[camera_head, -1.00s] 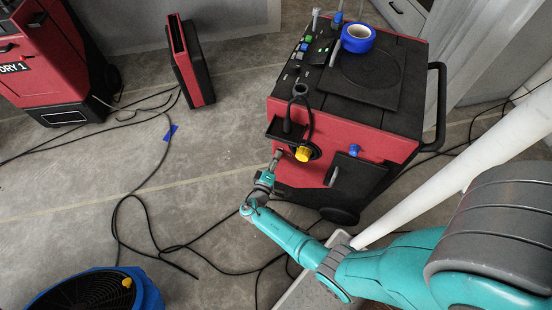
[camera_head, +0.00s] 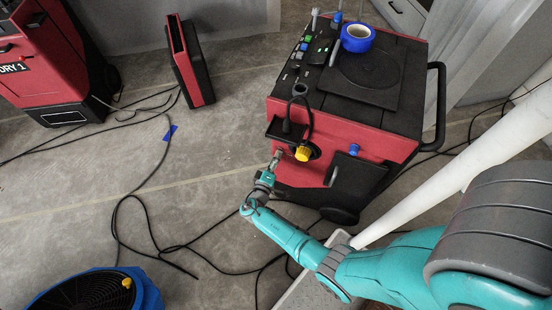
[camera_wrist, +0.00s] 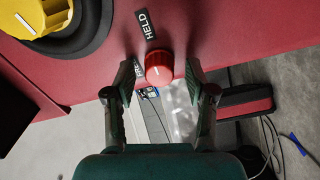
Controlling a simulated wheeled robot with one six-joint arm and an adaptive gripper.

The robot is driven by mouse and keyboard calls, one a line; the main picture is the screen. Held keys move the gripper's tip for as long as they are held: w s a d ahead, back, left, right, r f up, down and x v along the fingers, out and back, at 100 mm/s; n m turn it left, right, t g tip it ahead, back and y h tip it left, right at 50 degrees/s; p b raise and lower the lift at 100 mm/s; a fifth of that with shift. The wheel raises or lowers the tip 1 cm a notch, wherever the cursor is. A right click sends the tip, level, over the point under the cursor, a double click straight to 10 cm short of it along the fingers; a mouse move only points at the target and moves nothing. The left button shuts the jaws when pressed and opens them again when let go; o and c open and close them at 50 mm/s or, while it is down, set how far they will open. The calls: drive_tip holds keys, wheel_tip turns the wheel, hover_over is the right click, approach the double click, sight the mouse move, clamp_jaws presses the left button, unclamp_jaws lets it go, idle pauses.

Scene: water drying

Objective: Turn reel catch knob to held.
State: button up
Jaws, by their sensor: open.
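The reel catch knob is a small red knob (camera_wrist: 159,68) with a white pointer line, on the red front panel in the wrist view. A black HELD label (camera_wrist: 146,24) lies just above it, and a second label, partly hidden by the left finger, lies to its lower left. The knob's line points roughly up and down, towards neither label clearly. My gripper (camera_wrist: 160,80) is open, with one finger on each side of the knob; I cannot tell whether either touches it. In the head view my gripper (camera_head: 275,163) is at the front of the red and black machine (camera_head: 360,140).
A yellow cap (camera_head: 303,154) in a black ring sits right beside the knob; its yellow part (camera_wrist: 45,15) also shows in the wrist view. A blue knob (camera_head: 353,150) is further right. Black cables (camera_head: 150,240) and a blue fan (camera_head: 150,290) lie on the floor.

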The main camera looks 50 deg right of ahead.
drive_tip(key=v, duration=1.2)
idle(0.5)
drive_tip(key=s+d+f+n+y, duration=0.2)
drive_tip(key=s+f+y, duration=0.5)
drive_tip(key=s, duration=0.5)
drive_tip(key=s+a+r+y, duration=0.1)
drive_tip(key=s+a+y, duration=0.4)
drive_tip(key=s, duration=0.5)
drive_tip(key=s+a+r+m+t+y, duration=0.1)
drive_tip(key=s+a+r+t, duration=0.1)
drive_tip(key=r, duration=1)
drive_tip(key=s+a+r+m+t+y, duration=0.1)
drive_tip(key=s+a+r+t+y, duration=0.1)
drive_tip(key=r, duration=1)
drive_tip(key=s+a+r+m+t+y, duration=0.1)
drive_tip(key=s+a+r+t, duration=0.1)
drive_tip(key=r, duration=1)
drive_tip(key=shift+a+t+y, duration=0.4)
drive_tip(key=shift+a+t, duration=0.15)
drive_tip(key=shift+t, duration=0.65)
